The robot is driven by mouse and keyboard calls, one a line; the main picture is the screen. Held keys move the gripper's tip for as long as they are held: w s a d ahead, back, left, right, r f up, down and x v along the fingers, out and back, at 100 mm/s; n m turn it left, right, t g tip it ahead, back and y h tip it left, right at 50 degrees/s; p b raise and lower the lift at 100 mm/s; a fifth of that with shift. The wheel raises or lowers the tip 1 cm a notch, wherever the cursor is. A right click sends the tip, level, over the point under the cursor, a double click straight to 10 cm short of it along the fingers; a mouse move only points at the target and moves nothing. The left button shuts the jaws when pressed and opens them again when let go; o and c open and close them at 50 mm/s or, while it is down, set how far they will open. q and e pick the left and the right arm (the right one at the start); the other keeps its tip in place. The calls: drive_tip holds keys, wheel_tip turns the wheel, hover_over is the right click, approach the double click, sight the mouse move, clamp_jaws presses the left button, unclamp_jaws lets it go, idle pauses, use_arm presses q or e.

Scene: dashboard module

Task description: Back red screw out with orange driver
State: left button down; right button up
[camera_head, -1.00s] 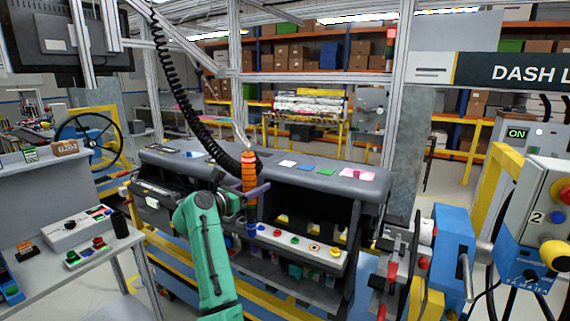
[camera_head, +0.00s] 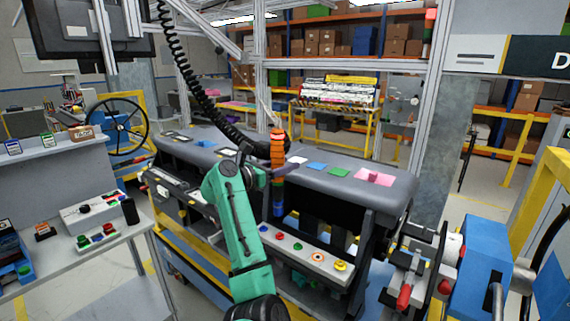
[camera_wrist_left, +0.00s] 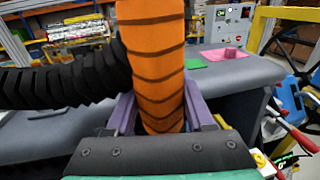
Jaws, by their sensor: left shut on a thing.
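The orange driver (camera_head: 278,150) hangs upright from a black coiled hose, with an orange ribbed body and a blue lower part. My left gripper (camera_head: 281,170) is shut around its body; purple fingers flank the orange body (camera_wrist_left: 155,75) in the left wrist view. The driver's lower end shows just above the red screw (camera_head: 279,236) in the head view; I cannot tell whether it is directly over it or touching. My right gripper is out of view.
The grey dashboard top (camera_head: 335,190) lies behind the driver, with coloured pads and a pink block (camera_head: 375,178). A side bench (camera_head: 120,270) with button boxes stands at left. A blue clamp unit (camera_head: 480,265) stands at right. The black hose (camera_head: 195,85) crosses overhead.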

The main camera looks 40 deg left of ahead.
use_arm(q)
wheel_tip(320, 180, down, 7)
drive_tip(key=b, duration=0.2)
drive_tip(key=shift+w, duration=0.2)
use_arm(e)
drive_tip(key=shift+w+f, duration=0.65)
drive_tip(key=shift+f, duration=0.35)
use_arm(q)
drive_tip(key=shift+d+r, duration=0.1)
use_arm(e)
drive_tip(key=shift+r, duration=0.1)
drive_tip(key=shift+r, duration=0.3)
